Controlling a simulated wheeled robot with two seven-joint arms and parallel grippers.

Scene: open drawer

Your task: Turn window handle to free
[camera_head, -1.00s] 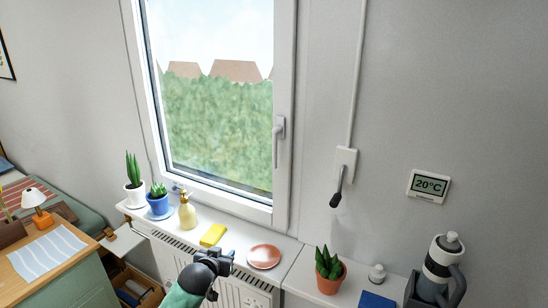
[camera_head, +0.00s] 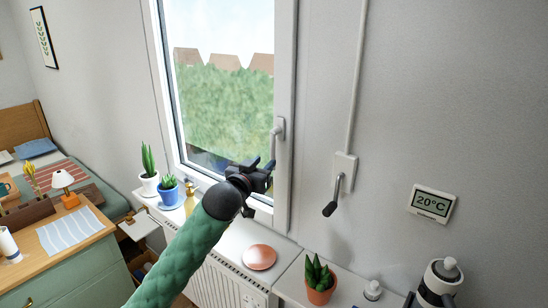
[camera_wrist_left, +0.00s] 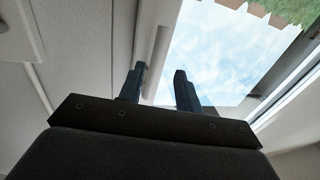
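The white window handle (camera_head: 279,130) is on the right side of the window frame (camera_head: 284,70), with its lever pointing down. My left gripper (camera_head: 263,164) is in front of the window at the lower end of the lever, with its fingers apart. In the left wrist view, the handle's pale lever (camera_wrist_left: 158,52) shows beyond and between the two spread dark fingers (camera_wrist_left: 160,76), closer to the left one. I cannot tell whether any finger touches the lever. The gripper partly hides the lever's lower end in the head view. My right gripper is not in view.
The sill below holds potted plants (camera_head: 149,183), a soap bottle (camera_head: 190,198) partly behind my arm, and a pink plate (camera_head: 259,257). A crank (camera_head: 333,203) hangs on the wall right of the window. The wall around the thermostat (camera_head: 432,203) is clear.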

